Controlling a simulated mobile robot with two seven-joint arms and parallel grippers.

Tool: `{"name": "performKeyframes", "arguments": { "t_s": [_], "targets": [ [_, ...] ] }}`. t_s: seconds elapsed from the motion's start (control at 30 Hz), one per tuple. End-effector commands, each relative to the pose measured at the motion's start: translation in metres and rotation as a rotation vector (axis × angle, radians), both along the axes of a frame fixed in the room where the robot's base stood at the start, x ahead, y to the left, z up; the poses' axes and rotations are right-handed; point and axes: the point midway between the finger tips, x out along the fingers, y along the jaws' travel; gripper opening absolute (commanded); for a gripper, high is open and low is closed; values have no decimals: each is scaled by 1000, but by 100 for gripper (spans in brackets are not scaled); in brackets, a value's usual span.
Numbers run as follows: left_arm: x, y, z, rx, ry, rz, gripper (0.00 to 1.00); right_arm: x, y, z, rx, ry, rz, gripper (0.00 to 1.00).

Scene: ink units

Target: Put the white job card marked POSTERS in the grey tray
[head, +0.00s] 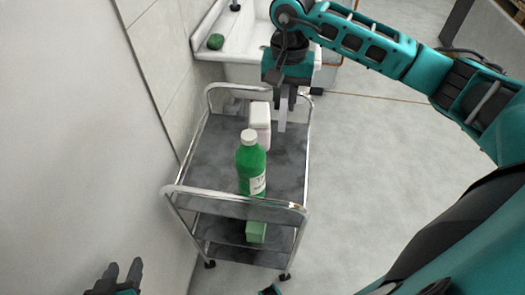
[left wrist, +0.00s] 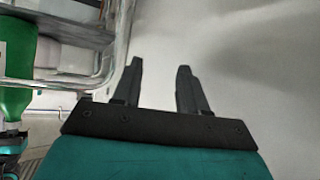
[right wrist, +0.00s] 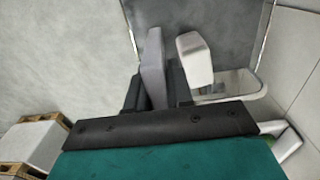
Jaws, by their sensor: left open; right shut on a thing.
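My right gripper (head: 283,100) is shut on a thin, pale, card-like thing (head: 282,117) that hangs down over the far right part of the trolley. In the right wrist view the held thing (right wrist: 153,65) looks like a grey slab between the fingers. No lettering shows on it, so I cannot tell whether it is the POSTERS card. My left gripper (head: 124,275) is open and empty at the lower left, apart from the trolley; its two fingers also show in the left wrist view (left wrist: 160,88). I cannot make out a separate grey tray.
A metal trolley (head: 205,150) with dark grey shelves carries a green bottle (head: 250,165) and a white block-like container (head: 260,115). A green box (head: 256,232) is on a lower shelf. A white sink (head: 250,45) stands behind. The wall is close on the left; floor is clear right.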

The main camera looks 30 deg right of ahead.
Motion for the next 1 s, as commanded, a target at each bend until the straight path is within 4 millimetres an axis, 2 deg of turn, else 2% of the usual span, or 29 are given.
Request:
{"name": "performKeyframes", "arguments": {
  "t_s": [0.03, 0.1, 0.4, 0.5, 0.73, 0.9, 1.0],
  "targets": [
    [-3, -1, -4, -1, 7, -2, 43, -2, 1, -17, 0, 7, 0, 0],
    [-5, -2, -7, -2, 14, -5, 43, -2, 1, -36, 0, 7, 2, 0],
    [-3, -7, -7, -11, 10, -12, 43, -1, 1, -112, 1, 4, 2, 0],
    [-1, -7, -6, -12, 4, -13, 43, -1, 1, -126, 0, 1, 4, 0],
    [2, -8, -6, -13, -1, -13, 43, 0, 1, -142, -1, 1, 3, 0],
    [3, -8, -9, -15, -1, -13, 43, -1, 1, -168, 0, 2, 2, 0],
    [4, -9, -9, -15, -1, -14, 43, -1, 1, -176, 1, 1, 4, 0]
  ]
}}
